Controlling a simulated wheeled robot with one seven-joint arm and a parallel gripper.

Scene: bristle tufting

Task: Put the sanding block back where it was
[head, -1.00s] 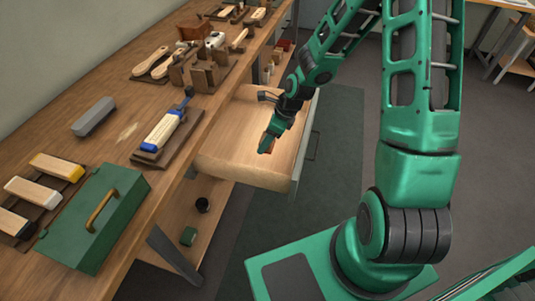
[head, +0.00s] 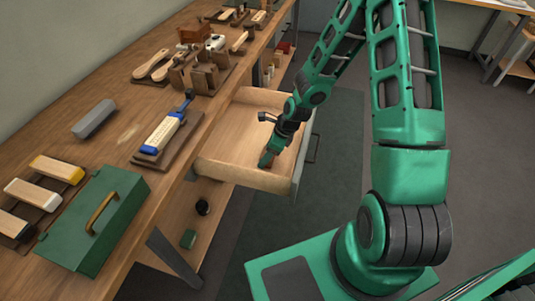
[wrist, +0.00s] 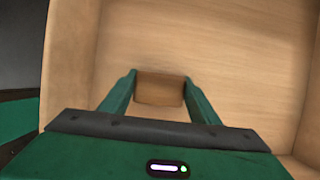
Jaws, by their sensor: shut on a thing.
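My gripper (head: 267,160) reaches down into the open, wooden drawer (head: 232,167) under the bench, near the drawer's front side. The gripper also shows in the wrist view (wrist: 160,92), shut on a small brown block (wrist: 160,87), which I take to be the sanding block. The block sits between the two green fingertips, over the pale drawer floor. In the head view it is mostly hidden by the fingers. I cannot tell whether it touches the drawer floor.
The drawer walls stand close around my gripper; the rest of its floor looks empty. On the bench (head: 125,135) are a grey block (head: 94,118), a blue-ended brush (head: 163,134), a green toolbox (head: 95,220) and several wooden brushes. A shelf is below.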

